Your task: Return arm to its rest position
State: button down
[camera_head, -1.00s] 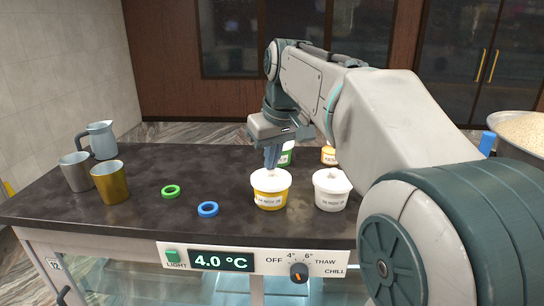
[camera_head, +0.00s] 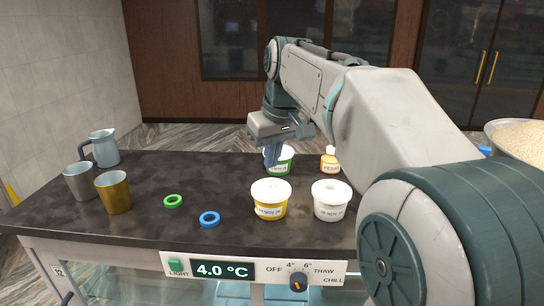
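My gripper (camera_head: 271,157) hangs at the end of my arm over the dark counter (camera_head: 170,235), behind a tub with a yellow band (camera_head: 270,199). Its fingers point down and overlap the view of a green-banded tub (camera_head: 284,160). I cannot tell the gap between the fingers from this angle. The yellow-banded tub stands upright with a white top, apart from the fingers. A white tub (camera_head: 331,199) stands to its right.
An orange bottle or tub (camera_head: 330,160) stands behind. A green ring (camera_head: 173,201) and a blue ring (camera_head: 209,218) lie on the counter. A brass cup (camera_head: 114,192), steel cup (camera_head: 80,181) and jug (camera_head: 103,148) stand left. A grain bowl (camera_head: 518,137) is at right. The front panel has a dial (camera_head: 299,281).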

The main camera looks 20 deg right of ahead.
notch_tip(320, 180, up, 4)
jog(key=p, duration=0.3)
jog(key=shift+f, duration=0.1)
dwell(0.3)
jog(key=s+f+m+b, duration=0.3)
jog(key=s+f+b, duration=0.1)
jog(key=s+f, duration=1.6)
notch_tip(320, 180, down, 3)
jog(key=shift+s+r+t+h, duration=0.1)
jog(key=shift+s+t+h, duration=0.05)
jog(key=shift+t+h, duration=0.2)
